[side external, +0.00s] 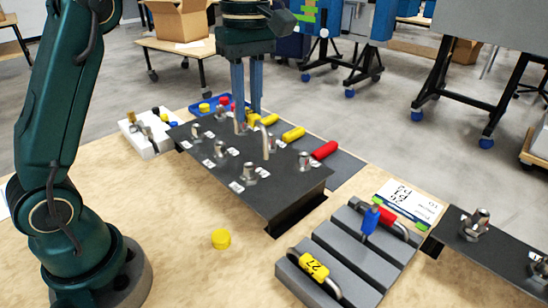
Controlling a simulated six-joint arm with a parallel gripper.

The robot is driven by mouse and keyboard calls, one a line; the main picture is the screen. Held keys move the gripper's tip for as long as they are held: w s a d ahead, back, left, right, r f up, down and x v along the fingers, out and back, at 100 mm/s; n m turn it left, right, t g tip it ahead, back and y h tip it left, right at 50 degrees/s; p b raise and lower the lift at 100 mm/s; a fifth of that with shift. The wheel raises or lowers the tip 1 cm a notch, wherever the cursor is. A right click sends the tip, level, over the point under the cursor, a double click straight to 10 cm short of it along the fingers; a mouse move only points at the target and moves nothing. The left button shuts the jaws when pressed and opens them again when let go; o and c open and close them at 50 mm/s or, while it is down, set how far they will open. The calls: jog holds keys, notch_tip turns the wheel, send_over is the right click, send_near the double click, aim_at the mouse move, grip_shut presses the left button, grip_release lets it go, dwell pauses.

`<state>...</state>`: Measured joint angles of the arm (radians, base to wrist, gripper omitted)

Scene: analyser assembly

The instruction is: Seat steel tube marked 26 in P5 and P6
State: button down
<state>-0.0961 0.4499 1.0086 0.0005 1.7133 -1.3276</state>
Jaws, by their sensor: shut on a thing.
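My gripper (248,116) points straight down over the far side of the black raised panel (270,198). It is shut on a bent steel tube (265,142), whose near leg hangs down toward the panel. A yellow piece shows by the fingertips; any number on it is not readable. The panel carries several metal fittings, such as one at the near edge (250,172) and one at the right (304,161), with small white labels too small to read. I cannot tell which are P5 and P6, or whether the tube's ends touch any fitting.
A grey rack (330,239) in front holds a tube with a yellow 27 tag (314,266) and a tube with red and blue parts (371,220). A loose yellow cap (221,239) lies on the table. Red (325,150) and yellow pieces lie behind the panel. Another black panel (488,262) stands right.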

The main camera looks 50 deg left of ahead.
jog(key=a+r+n, duration=0.1)
jog(key=a+n, duration=0.1)
jog(key=a, duration=0.4)
jog(key=shift+s+d+f, duration=0.1)
jog(key=shift+s+f, duration=0.05)
jog(key=shift+f, duration=1.15)
jog(key=shift+s+d+f, duration=0.1)
jog(key=shift+f, duration=1.15)
jog(key=shift+f, duration=1.15)
jog(key=c, duration=0.7)
grip_release()
jog(key=shift+r, duration=2.5)
